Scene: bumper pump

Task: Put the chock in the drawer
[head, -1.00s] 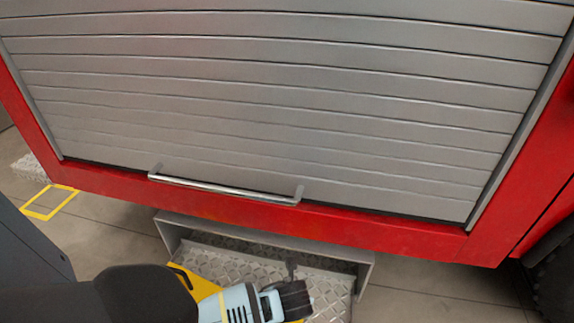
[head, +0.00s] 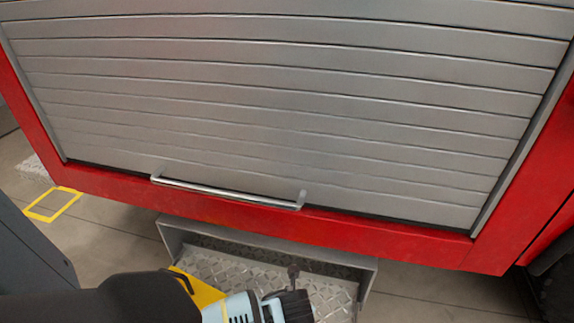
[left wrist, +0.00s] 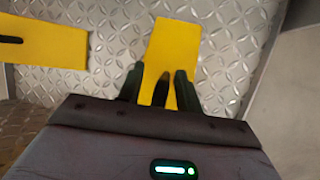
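The drawer (head: 330,292) is an open grey metal tray with a diamond-plate floor, low under the red body. In the head view my left gripper (head: 292,309) is over it, its fingertips partly cut off by the bottom edge. In the left wrist view the two dark fingers (left wrist: 160,80) stand on either side of a yellow chock (left wrist: 172,45) and appear shut on it, over the diamond plate. I cannot tell whether that chock touches the floor. A second yellow chock (left wrist: 45,45) with a dark slot lies to the left; it also shows in the head view (head: 208,293). My right gripper is not in view.
A closed grey roller shutter (head: 280,110) with a bar handle (head: 225,193) stands above the drawer, framed by a red body panel (head: 390,243). The drawer's grey side wall (left wrist: 285,85) rises at the right in the wrist view. A tyre (head: 548,293) is at far right.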

